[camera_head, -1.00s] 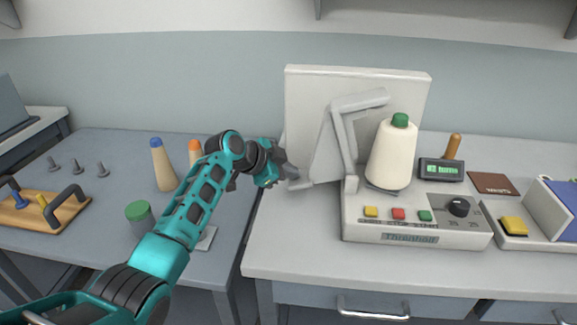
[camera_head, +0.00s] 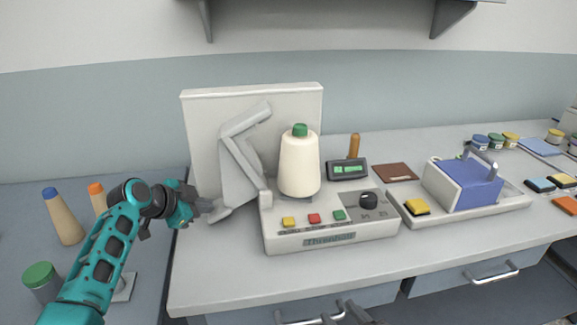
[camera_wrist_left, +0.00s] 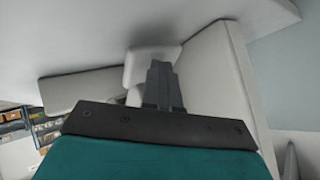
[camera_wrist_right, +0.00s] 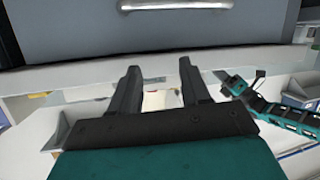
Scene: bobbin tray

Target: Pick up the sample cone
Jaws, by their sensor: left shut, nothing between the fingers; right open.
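A cream cone (camera_head: 299,165) with a green top stands upright on the grey machine (camera_head: 330,236) labelled Threnhall. Two tan cones stand on the left table, one blue-tipped (camera_head: 64,218) and one orange-tipped (camera_head: 98,201); my left arm partly hides the orange-tipped one. The pictures do not label any as the sample cone. My left gripper (camera_head: 204,206) is shut and empty, left of the machine by its grey lever (camera_head: 240,165). Its closed fingers show in the left wrist view (camera_wrist_left: 160,70). My right gripper (camera_wrist_right: 157,72) is open and empty, facing a drawer front.
A green-lidded pot (camera_head: 40,276) stands on the left table. Right of the machine are a brown mat (camera_head: 394,172) and a blue-topped block with a handle (camera_head: 463,184) on a base. Small jars (camera_head: 495,140) stand at the back right. The bench front edge has drawers below.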

